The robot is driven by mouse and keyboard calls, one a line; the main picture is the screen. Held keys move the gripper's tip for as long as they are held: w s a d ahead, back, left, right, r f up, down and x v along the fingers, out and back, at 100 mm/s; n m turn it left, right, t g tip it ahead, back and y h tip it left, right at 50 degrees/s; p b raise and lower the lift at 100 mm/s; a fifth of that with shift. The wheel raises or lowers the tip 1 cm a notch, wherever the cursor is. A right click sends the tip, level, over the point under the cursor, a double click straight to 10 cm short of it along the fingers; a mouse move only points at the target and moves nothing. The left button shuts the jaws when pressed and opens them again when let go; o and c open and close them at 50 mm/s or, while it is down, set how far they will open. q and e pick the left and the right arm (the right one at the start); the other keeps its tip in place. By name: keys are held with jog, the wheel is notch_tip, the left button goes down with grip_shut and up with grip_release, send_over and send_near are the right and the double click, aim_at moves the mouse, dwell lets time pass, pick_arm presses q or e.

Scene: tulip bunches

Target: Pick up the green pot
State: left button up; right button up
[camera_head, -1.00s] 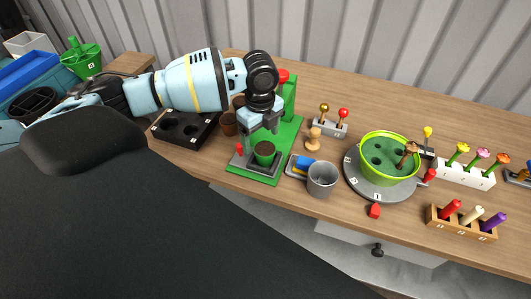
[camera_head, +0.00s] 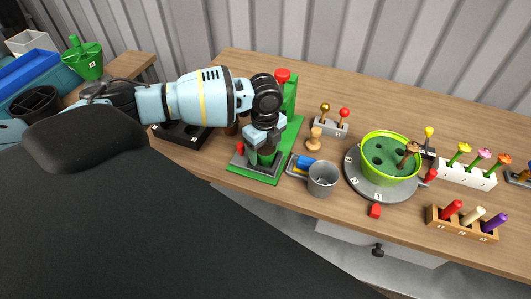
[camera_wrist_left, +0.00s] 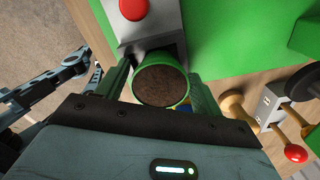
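The small green pot (camera_wrist_left: 161,103), filled with brown soil, stands upright on the grey plate of the green station in the wrist view. In the head view the pot is mostly hidden behind my left gripper (camera_head: 264,153). My left gripper points down at the pot, with one finger on each side of it in the wrist view. The fingers look spread, with a narrow gap at the left side of the pot; contact on the right is unclear.
The green station (camera_head: 291,105) has a tall post behind the gripper and a red button (camera_wrist_left: 134,9) beside the pot. A grey cup (camera_head: 322,180), a wooden stamp (camera_head: 314,140) and a lime-green bowl (camera_head: 369,172) stand to the right. A black tray (camera_head: 181,136) lies left.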

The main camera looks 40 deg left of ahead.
aim_at(265, 148)
pick_arm(q)
jog(key=c, duration=0.7)
pick_arm(e)
jog(key=shift+a, duration=0.2)
pick_arm(q)
jog(key=shift+r, duration=0.15)
